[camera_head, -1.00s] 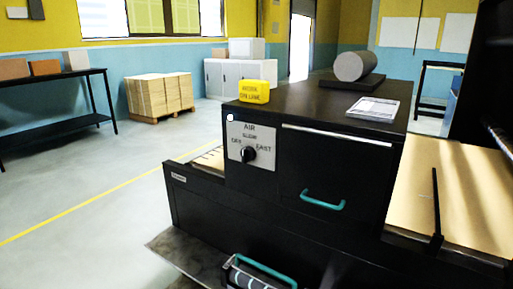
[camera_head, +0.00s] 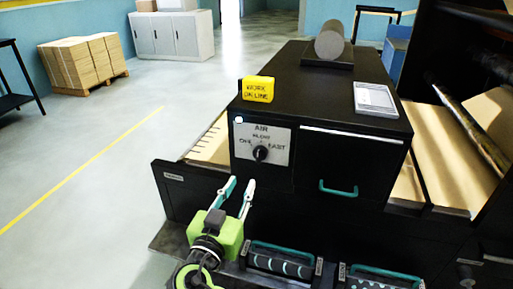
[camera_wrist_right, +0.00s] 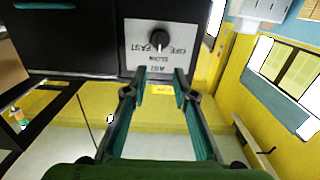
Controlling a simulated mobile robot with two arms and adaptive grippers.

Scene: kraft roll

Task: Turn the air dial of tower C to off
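The black tower has a light AIR plate (camera_head: 278,140) on its front, with the labels OFF, SLOW and FAST around a black dial (camera_head: 260,153). No tower letter is readable. A light mark on the dial seems to face SLOW, but it is small. My right gripper (camera_head: 240,182) is open and empty, below and a little left of the dial, apart from it. In the right wrist view, the dial (camera_wrist_right: 159,40) appears upside down, beyond and between the spread fingertips (camera_wrist_right: 160,82). My left gripper is not in view.
A yellow "WORK ON LINE" block (camera_head: 258,89), a grey roll (camera_head: 329,41) and a white sheet (camera_head: 375,99) are on the tower top. A teal handle (camera_head: 338,189) sticks out right of the dial. Teal-handled units (camera_head: 280,262) stand low in front.

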